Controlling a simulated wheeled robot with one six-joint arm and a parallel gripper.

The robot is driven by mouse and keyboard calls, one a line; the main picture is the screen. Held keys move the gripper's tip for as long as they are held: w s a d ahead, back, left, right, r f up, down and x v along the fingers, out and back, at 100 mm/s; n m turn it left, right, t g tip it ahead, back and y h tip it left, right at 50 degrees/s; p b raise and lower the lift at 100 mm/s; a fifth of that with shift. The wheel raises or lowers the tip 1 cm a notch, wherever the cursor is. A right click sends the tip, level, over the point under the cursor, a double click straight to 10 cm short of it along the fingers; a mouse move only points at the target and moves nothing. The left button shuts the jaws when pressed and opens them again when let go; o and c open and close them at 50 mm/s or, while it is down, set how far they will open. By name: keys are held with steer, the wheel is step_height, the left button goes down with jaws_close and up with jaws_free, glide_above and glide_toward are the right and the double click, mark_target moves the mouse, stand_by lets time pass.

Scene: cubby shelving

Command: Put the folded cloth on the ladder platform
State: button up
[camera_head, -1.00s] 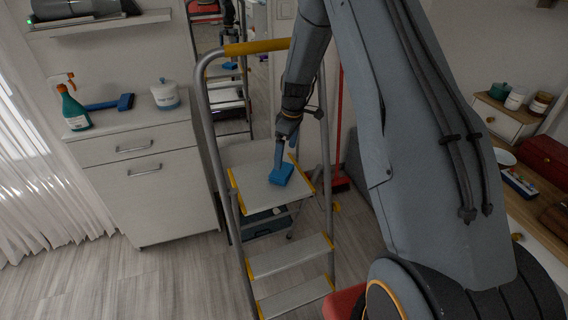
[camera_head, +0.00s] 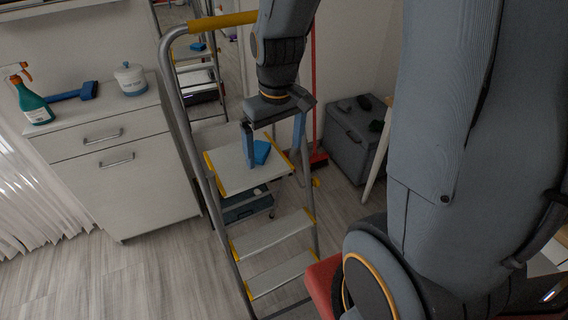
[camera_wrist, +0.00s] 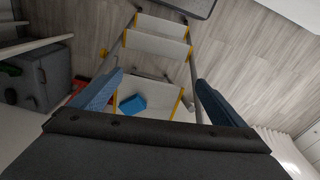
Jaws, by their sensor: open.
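The blue folded cloth (camera_head: 262,152) lies on the ladder platform (camera_head: 228,172), toward its back right part. In the wrist view the cloth (camera_wrist: 132,104) rests on the platform (camera_wrist: 150,98) between my fingers in the picture. My gripper (camera_head: 274,145) is open and empty, with its two blue fingers apart. It is above and in front of the platform, and the cloth appears apart from both fingers. The left finger partly overlaps the platform in the head view.
A white cabinet (camera_head: 125,165) at left holds a spray bottle (camera_head: 33,98), a blue brush (camera_head: 72,94) and a white jar (camera_head: 130,80). The ladder's rail (camera_head: 172,75) rises close to my arm. A grey box (camera_head: 352,140) stands right of the ladder. Floor at lower left is clear.

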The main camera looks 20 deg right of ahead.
steer(key=s+m, duration=0.2)
steer(key=s, duration=0.5)
steer(key=shift+a+r, duration=0.15)
steer(key=shift+a, duration=0.1)
